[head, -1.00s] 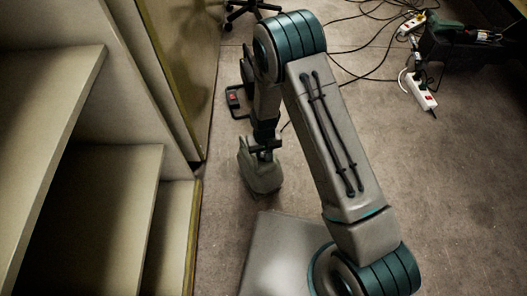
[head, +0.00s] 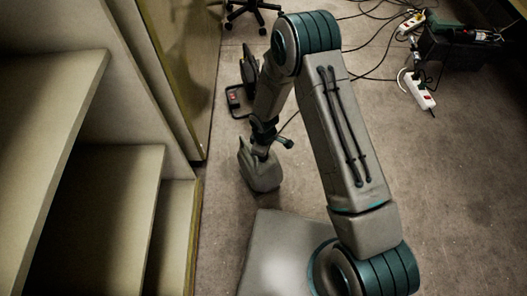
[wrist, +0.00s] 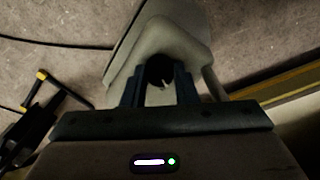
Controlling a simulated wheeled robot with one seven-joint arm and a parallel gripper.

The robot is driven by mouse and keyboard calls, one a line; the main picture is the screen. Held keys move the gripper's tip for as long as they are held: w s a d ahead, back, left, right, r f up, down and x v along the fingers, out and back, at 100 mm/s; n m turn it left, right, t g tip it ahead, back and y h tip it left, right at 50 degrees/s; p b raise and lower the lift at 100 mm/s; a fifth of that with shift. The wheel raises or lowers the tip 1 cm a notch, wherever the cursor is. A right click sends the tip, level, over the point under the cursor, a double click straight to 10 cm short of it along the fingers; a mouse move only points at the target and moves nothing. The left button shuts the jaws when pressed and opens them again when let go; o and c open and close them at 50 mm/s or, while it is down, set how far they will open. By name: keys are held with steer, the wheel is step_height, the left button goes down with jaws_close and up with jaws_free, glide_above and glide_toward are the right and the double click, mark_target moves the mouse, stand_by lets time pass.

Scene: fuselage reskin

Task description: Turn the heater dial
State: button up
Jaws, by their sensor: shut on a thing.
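The heater (head: 262,174) is a small grey-beige box standing on the floor near the cabinet in the head view. In the wrist view the heater (wrist: 170,36) fills the top middle, with its dark round dial (wrist: 158,68) facing me. My gripper (wrist: 160,82) has its two dark fingers on either side of the dial and is shut on it. In the head view my gripper (head: 261,151) is at the heater's top, where the dial is hidden.
A stepped beige cabinet (head: 100,200) stands close on the left. Cables and power strips (head: 420,92) lie at the upper right. Open carpet is to the right.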

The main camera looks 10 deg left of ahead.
steer(key=shift+a+n+p, duration=0.1)
steer(key=shift+n+p, duration=0.2)
steer(key=shift+n, duration=1.9)
steer(key=o, duration=1)
steer(key=shift+r, duration=0.1)
step_height(320, 180, up, 14)
steer(key=p, duration=0.5)
steer(key=shift+f, duration=0.2)
